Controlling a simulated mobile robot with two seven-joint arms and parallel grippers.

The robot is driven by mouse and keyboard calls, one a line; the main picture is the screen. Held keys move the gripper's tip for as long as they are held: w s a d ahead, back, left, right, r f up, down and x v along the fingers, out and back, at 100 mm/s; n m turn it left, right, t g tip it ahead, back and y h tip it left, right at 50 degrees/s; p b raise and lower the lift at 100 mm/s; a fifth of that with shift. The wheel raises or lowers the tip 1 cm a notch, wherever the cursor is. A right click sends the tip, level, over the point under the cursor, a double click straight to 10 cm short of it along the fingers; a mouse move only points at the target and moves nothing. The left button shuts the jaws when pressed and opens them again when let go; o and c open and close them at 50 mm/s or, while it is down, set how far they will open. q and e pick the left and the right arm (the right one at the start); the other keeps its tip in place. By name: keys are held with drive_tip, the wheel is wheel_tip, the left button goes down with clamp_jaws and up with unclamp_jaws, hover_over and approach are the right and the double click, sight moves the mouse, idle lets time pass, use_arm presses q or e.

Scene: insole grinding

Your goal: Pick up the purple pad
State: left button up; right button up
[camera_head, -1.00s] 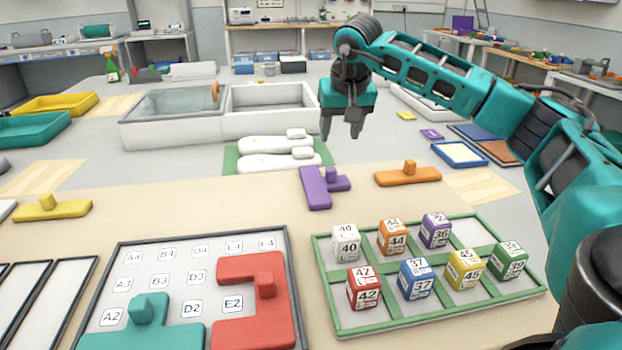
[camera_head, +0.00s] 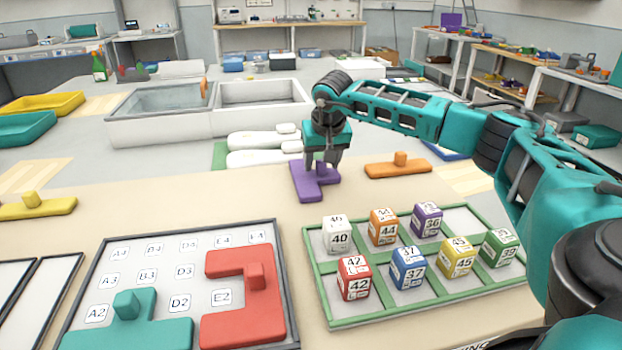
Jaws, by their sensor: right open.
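The purple pad (camera_head: 307,187) lies flat on the beige table near its far edge, just beyond the green-framed tray. My right gripper (camera_head: 321,168) is directly above the pad, pointing down, with its two fingers apart at the pad's raised part. The fingers hide most of that raised knob. I cannot tell whether they touch it. My left gripper is not in view.
An orange pad (camera_head: 385,170) lies right of the purple one. The green-framed tray (camera_head: 335,321) holds several numbered cubes. A grey-framed board (camera_head: 135,258) with red (camera_head: 240,318) and teal (camera_head: 150,334) pieces is at front left. White insole forms (camera_head: 258,158) lie behind.

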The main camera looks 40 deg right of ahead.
drive_tip(key=shift+c, duration=0.2)
clamp_jaws()
idle(0.3)
drive_tip(key=shift+r, duration=0.15)
